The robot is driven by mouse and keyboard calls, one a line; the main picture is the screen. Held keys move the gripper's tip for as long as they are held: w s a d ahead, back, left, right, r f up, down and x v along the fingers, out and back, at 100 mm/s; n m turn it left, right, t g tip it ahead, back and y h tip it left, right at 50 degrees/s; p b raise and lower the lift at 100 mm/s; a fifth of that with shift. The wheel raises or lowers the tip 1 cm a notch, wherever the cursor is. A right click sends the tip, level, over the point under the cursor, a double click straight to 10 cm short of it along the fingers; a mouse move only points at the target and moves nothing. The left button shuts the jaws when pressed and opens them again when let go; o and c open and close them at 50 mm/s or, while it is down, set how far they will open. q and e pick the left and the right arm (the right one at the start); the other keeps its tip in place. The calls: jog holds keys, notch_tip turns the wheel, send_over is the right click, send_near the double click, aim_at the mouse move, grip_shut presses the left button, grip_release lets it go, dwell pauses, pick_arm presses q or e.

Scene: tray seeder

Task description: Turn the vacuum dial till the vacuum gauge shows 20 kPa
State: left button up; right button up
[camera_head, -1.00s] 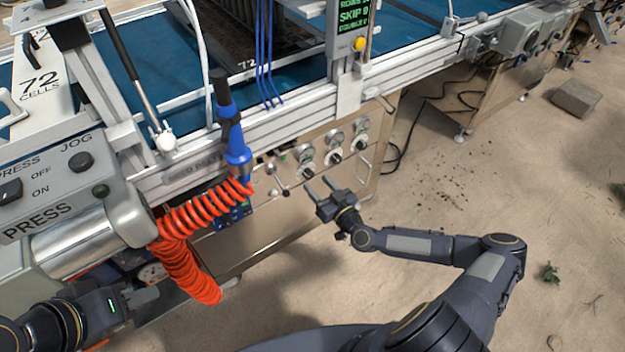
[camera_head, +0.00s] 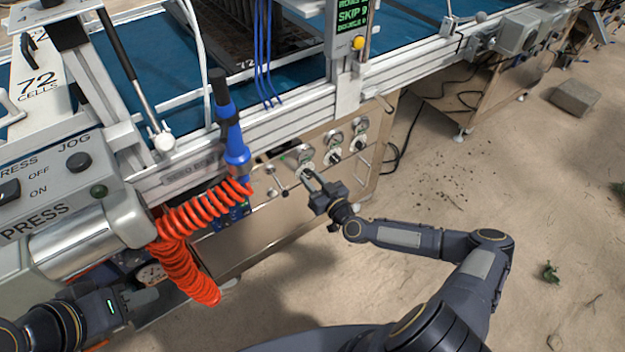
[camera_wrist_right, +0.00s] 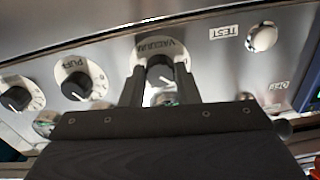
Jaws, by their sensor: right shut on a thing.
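The vacuum dial (camera_wrist_right: 160,76) is a black knob with a white pointer on a pale plate marked VACUUM; it sits between the fingers of my right gripper (camera_wrist_right: 160,82). In the head view my right gripper (camera_head: 310,181) reaches the front panel and is shut on this dial, which it largely covers. The vacuum gauge (camera_head: 304,152) is the small round gauge just above the dial; its needle is too small to read. In the wrist view it is mostly hidden by the gripper body. My left gripper (camera_head: 139,297) is low at the left, its jaw opening unclear.
The puff dial (camera_wrist_right: 76,86) and another black dial (camera_wrist_right: 15,97) are beside the vacuum dial. A TEST button (camera_wrist_right: 262,37) is on its other side. A red coiled hose (camera_head: 185,270) hangs left of the right gripper.

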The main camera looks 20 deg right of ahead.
jog(key=shift+f+m+b, duration=0.2)
jog(key=shift+m+b, duration=0.3)
jog(key=shift+b, duration=0.3)
jog(key=m+b, duration=0.5)
jog(key=m, duration=0.1)
jog(key=shift+b, duration=0.3)
jog(key=shift+r+m+b, duration=0.15)
jog(key=shift+m+b, duration=0.35)
jog(key=shift+m, duration=0.3)
jog(key=o, duration=1)
jog(key=shift+c, duration=0.2)
